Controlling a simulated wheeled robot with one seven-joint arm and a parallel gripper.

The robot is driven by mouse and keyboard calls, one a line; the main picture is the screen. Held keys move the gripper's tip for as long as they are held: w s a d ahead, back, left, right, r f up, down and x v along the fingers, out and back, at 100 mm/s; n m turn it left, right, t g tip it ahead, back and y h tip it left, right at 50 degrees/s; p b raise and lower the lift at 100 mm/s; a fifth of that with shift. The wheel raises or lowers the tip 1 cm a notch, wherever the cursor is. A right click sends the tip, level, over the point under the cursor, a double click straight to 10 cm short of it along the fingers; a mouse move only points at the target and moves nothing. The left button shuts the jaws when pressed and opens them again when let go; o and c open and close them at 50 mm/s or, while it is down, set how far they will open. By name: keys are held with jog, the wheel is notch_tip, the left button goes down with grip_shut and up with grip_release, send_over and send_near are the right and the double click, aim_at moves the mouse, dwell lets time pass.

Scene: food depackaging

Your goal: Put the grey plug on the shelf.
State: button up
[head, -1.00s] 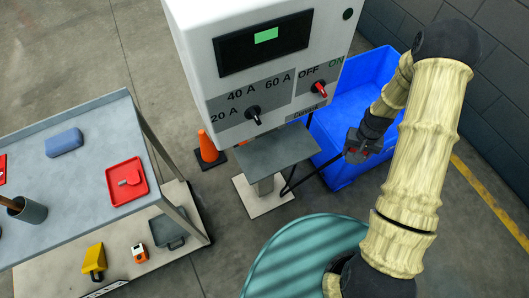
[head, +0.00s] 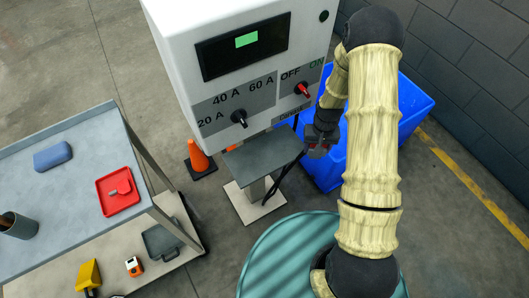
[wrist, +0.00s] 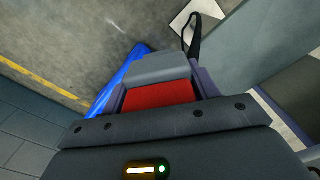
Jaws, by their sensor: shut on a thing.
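My gripper (head: 318,150) is at the right of the grey shelf (head: 262,153), which juts out below the control box. A gap shows between them. In the wrist view my gripper (wrist: 157,94), with red between its jaws, is shut on the grey plug (wrist: 155,68), a pale grey block at the jaw tips. A black cable (wrist: 194,40) shows beyond the plug. In the head view the plug is small and mostly hidden by my gripper, and the cable runs down left from there. A grey surface at the right of the wrist view may be the shelf.
The white control box (head: 235,60) with switches stands above the shelf. A blue bin (head: 408,112) is behind my arm. An orange cone (head: 198,157) stands left of the shelf. A grey cart (head: 75,205) with a red tray (head: 113,205) is at the left.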

jog(key=shift+a, duration=0.1)
jog(key=s+a+n+p, duration=0.3)
jog(key=s+p, duration=0.1)
jog(key=s, duration=0.5)
jog(key=s+a+r+n+p, duration=0.1)
jog(key=s+a+n+p, duration=0.2)
jog(key=s, duration=0.7)
jog(key=shift+s+a+r+n+p, duration=0.25)
jog(key=shift+a+n+p, duration=0.15)
jog(key=shift+a+p, duration=0.25)
jog(key=shift+f, duration=0.1)
jog(key=b, duration=0.3)
jog(key=w+b, duration=0.1)
jog(key=b, duration=0.2)
jog(key=w+a+b, duration=0.1)
jog(key=b, duration=0.1)
jog(key=shift+w+a+f+b, duration=0.1)
jog(key=shift+w+f+b, duration=0.15)
jog(key=shift+b, duration=0.15)
jog(key=b, duration=0.3)
jog(key=shift+a+b, duration=0.2)
jog(key=shift+b, duration=0.15)
